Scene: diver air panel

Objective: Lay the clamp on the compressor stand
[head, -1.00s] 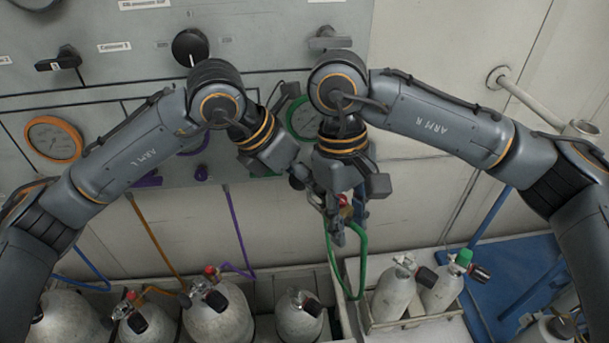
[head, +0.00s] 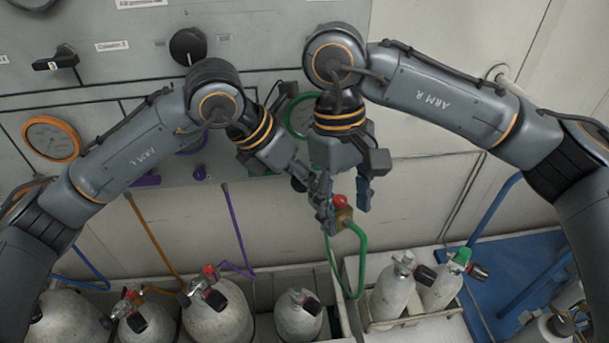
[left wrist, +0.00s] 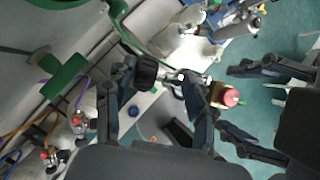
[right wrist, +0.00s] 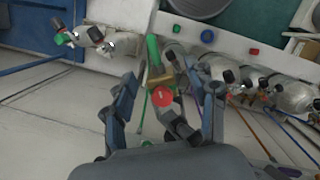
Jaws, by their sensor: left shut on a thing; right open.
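The clamp, a brass block (head: 344,215) with a red knob (head: 339,201), hangs in front of the panel with a green hose attached. In the left wrist view the red knob (left wrist: 230,97) and a silver stem with a black knob (left wrist: 146,70) show at my left gripper (left wrist: 165,100), which is shut on the clamp. My left gripper (head: 318,190) is partly hidden in the head view. My right gripper (head: 345,205) is open, its fingers around the clamp. In the right wrist view the red knob (right wrist: 162,97) lies between its spread fingers. I cannot tell which surface is the compressor stand.
Several grey cylinders (head: 218,312) stand in racks below the panel (head: 90,95). Two more stand in a crate (head: 412,318) beside a blue platform (head: 510,285). The green hose (head: 360,265) loops down near that crate. The wall behind my right gripper is bare.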

